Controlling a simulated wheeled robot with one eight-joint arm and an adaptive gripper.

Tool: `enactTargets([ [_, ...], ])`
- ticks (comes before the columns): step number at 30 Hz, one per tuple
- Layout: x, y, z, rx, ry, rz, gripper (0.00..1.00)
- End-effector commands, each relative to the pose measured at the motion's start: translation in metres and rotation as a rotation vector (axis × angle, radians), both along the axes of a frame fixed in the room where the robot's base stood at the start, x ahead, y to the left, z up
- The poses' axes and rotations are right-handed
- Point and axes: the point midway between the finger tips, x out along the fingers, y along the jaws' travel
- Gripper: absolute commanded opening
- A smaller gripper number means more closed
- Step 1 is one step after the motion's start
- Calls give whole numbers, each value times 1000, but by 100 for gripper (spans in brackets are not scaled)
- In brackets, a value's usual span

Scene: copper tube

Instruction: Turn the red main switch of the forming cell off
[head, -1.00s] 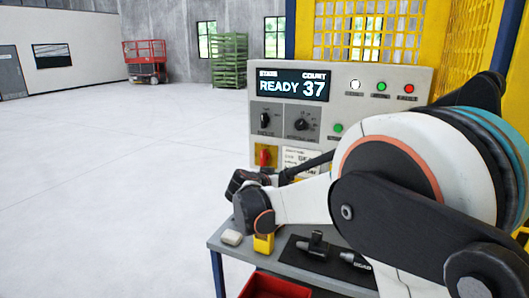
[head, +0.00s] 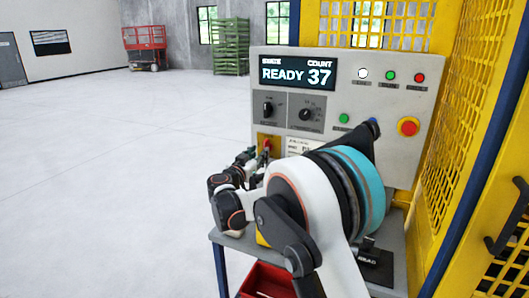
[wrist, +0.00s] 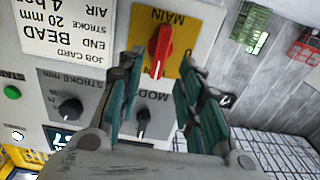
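The red main switch (head: 267,145) sits on a yellow plate at the lower left of the control panel (head: 400,155). In the wrist view, which shows the panel upside down, the red handle (wrist: 161,48) stands nearly in line with the plate's long direction, under the word MAIN. My gripper (wrist: 160,64) is open, its teal-padded fingers on either side of the handle in the picture. I cannot tell whether they touch it. In the head view my gripper (head: 257,158) is close in front of the switch, partly hidden by my arm.
The panel also carries a display (head: 292,75) reading READY 37, the mode knob (wrist: 142,118), the stroke knob (wrist: 69,108) and a red mushroom button (head: 408,126). A red bin (head: 266,281) is below the bench. Yellow mesh guarding (head: 480,110) stands at the right. Floor at left is clear.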

Motion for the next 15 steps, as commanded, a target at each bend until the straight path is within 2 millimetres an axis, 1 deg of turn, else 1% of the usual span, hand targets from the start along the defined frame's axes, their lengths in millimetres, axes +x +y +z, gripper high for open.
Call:
enactTargets([
  [1,10,-5,-2,0,0,-2,33],
  [3,22,-9,-2,0,0,-2,33],
  [7,40,-15,-1,0,0,-1,33],
  [10,48,-18,-1,0,1,0,33],
  [15,55,-20,0,0,1,0,33],
])
